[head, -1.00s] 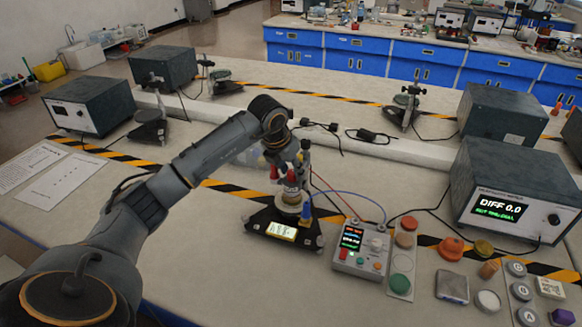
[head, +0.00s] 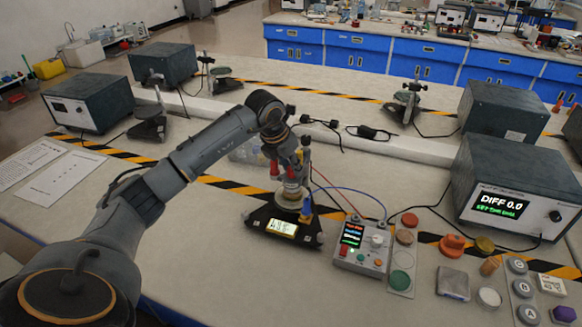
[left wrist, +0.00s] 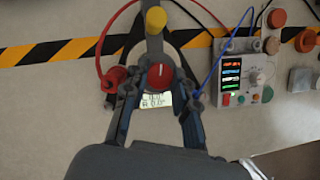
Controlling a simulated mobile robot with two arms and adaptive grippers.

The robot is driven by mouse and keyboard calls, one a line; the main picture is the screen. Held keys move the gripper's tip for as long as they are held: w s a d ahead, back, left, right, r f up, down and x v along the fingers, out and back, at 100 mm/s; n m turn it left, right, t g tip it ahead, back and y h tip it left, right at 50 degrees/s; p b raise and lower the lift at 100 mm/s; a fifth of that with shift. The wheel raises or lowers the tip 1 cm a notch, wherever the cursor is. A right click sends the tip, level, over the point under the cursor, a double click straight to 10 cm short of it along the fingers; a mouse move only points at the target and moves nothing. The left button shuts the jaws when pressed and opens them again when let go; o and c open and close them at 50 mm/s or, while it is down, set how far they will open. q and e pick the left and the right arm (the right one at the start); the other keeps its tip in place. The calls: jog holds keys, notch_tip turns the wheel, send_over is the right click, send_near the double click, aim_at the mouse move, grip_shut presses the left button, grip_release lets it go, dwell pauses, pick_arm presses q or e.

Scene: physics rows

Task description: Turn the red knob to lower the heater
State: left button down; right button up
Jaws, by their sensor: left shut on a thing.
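The red knob (left wrist: 161,76) has a pale mark and sits on top of a small stand, seen from above in the left wrist view. My left gripper (left wrist: 159,88) is shut on it, with one dark finger on each side. In the head view the same gripper (head: 290,183) points down over the stand and hides most of the knob. The stand has a black base (head: 262,218) with a lit display (head: 283,228), too small to read surely. My right gripper is not in view.
A grey control box (head: 360,258) with a small screen stands just right of the stand, joined by red and blue wires. A monitor reading DIFF 0.0 (head: 500,205) stands at right.

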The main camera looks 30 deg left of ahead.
pick_arm(q)
jog(key=m+b, duration=0.1)
jog(key=m, duration=0.1)
jog(key=m+h, duration=0.1)
jog(key=m, duration=0.1)
jog(key=shift+w+a+h+b, duration=0.1)
jog(key=shift+a+h+b, duration=0.05)
jog(key=shift+h+b, duration=0.2)
jog(key=m+g+h, duration=0.1)
jog(key=m, duration=0.2)
jog(key=m+g+b, duration=0.1)
jog(key=m, duration=0.2)
jog(key=shift+w+r+m+h, duration=0.1)
jog(key=shift+w+m+h, duration=0.05)
jog(key=shift+m+h, duration=0.2)
jog(key=m+g, duration=0.1)
jog(key=m, duration=0.2)
jog(key=m+g+b, duration=0.1)
jog(key=m, duration=0.2)
jog(key=shift+w+h, duration=0.15)
jog(key=shift+h, duration=0.15)
jog(key=m+g, duration=0.2)
jog(key=m, duration=0.3)
jog(key=shift+w+b, duration=0.1)
jog(key=shift+b, duration=0.3)
jog(key=shift+m+y, duration=0.35)
jog(key=shift+y, duration=0.05)
